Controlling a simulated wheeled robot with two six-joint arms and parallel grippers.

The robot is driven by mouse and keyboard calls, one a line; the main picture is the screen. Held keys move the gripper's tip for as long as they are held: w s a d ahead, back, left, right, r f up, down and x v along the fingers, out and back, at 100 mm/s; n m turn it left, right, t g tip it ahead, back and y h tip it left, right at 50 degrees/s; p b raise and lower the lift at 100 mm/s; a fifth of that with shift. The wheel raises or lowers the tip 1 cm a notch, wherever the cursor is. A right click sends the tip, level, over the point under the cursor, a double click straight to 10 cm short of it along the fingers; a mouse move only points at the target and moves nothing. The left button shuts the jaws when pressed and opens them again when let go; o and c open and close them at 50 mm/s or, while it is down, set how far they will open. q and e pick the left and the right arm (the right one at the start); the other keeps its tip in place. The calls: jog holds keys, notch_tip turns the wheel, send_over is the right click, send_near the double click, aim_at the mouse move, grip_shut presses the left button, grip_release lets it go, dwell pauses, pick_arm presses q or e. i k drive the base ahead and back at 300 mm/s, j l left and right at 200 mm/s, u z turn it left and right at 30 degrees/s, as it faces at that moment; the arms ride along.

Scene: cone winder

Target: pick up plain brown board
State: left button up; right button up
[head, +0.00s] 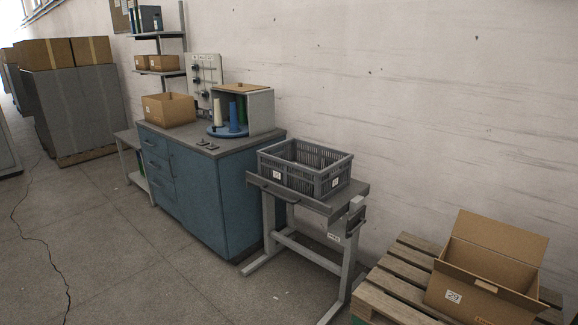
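A flat plain brown board (243,90) lies on top of the grey open-fronted housing (261,113) on the blue workbench. Another brown panel (120,17) is on the wall at the top left, partly cut off by the picture edge. I cannot tell for certain which of the two the task names. Neither of my grippers is in view.
Thread cones stand on a round blue base (228,131) in front of the housing. An open carton (169,109) stands at its left. A grey crate (274,173) sits on a stand at the right. A pallet (387,292) holds an open carton (485,268). Floor before the bench is clear.

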aim_at(240, 85)
jog(key=i+l, duration=0.1)
jog(key=i, duration=0.45)
jog(key=i+u, duration=0.15)
jog(key=i, duration=0.45)
jog(key=i+l, duration=0.2)
jog(key=i, duration=0.35)
jog(key=i+l+u, duration=0.15)
jog(key=i, duration=0.4)
